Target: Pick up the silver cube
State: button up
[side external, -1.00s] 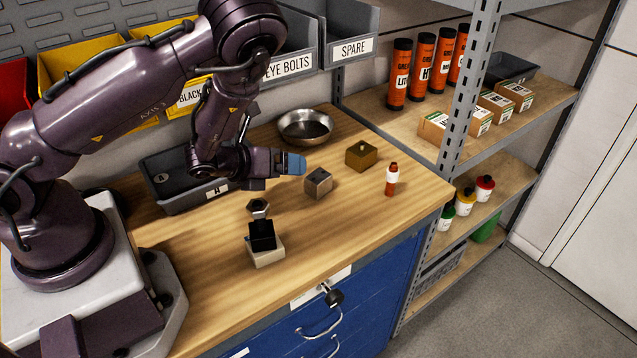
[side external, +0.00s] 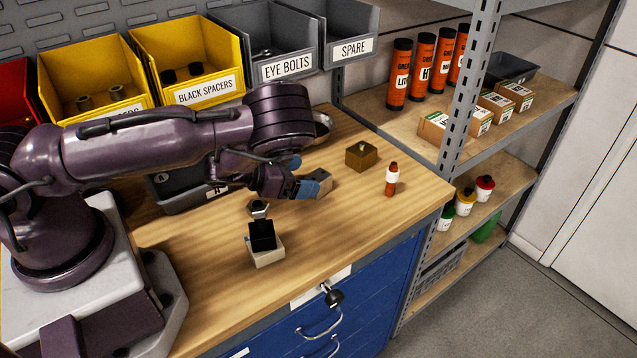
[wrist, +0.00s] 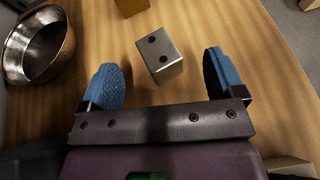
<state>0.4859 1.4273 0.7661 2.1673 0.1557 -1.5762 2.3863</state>
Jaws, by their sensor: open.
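The silver cube (wrist: 160,54) rests on the wooden bench and shows two dark holes on its top face in the wrist view. In the side external view the cube (side external: 322,178) is partly hidden behind my gripper (side external: 310,187). In the wrist view my gripper (wrist: 167,82) is open, with a blue pad on either side. The cube lies just ahead of the pads and toward the middle of the gap, with nothing held between them.
A brass-coloured block (side external: 361,156) and a small red bottle (side external: 391,180) stand right of the cube. A metal bowl (wrist: 38,45) is at the left in the wrist view. A black block on a pale base (side external: 265,250) stands nearer the front edge. The front bench surface is mostly clear.

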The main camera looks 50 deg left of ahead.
aim_at(313, 177)
jog(key=x, duration=0.5)
jog(key=shift+a+f, duration=0.2)
jog(key=shift+f, duration=0.1)
jog(key=shift+s, duration=0.1)
jog(key=shift+c, duration=0.5)
jog(key=c, duration=1.3)
